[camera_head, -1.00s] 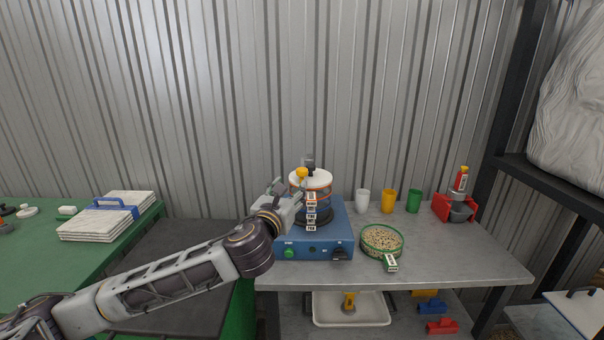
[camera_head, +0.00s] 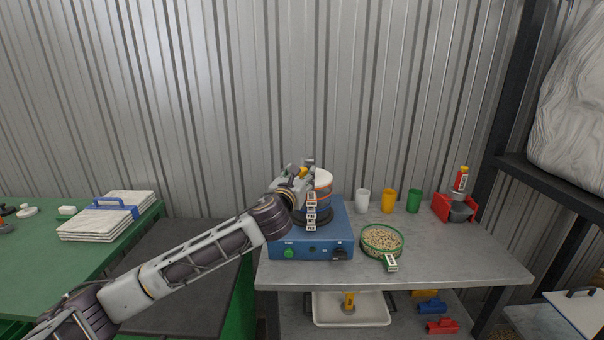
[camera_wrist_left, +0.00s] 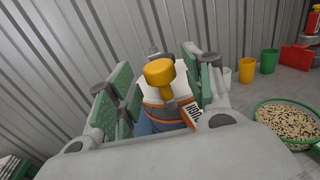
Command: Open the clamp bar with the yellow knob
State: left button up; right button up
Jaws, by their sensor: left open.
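The yellow knob (camera_wrist_left: 160,73) stands up on the clamp bar, above a stack of sieves with a white lid (camera_head: 324,178) on a blue shaker (camera_head: 322,240). My left gripper (camera_head: 302,170) is at the upper left of the stack, by the knob. In the left wrist view its green-padded fingers (camera_wrist_left: 160,90) are apart, with the knob between them and no clear contact. The stack's orange-banded side and a label (camera_wrist_left: 191,114) show behind the knob. The arm hides the stack's left side and most of the bar in the head view. My right gripper is not in view.
A green-rimmed sieve of grains (camera_head: 381,240) sits right of the shaker on the grey table (camera_head: 450,262). White, yellow and green cups (camera_head: 387,201) stand behind it. A red holder (camera_head: 455,207) is at the back right. Corrugated wall closes the back.

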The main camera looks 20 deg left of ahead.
pick_arm(q)
jog(key=shift+w, duration=1.25)
jog(key=shift+c, duration=0.4)
grip_shut()
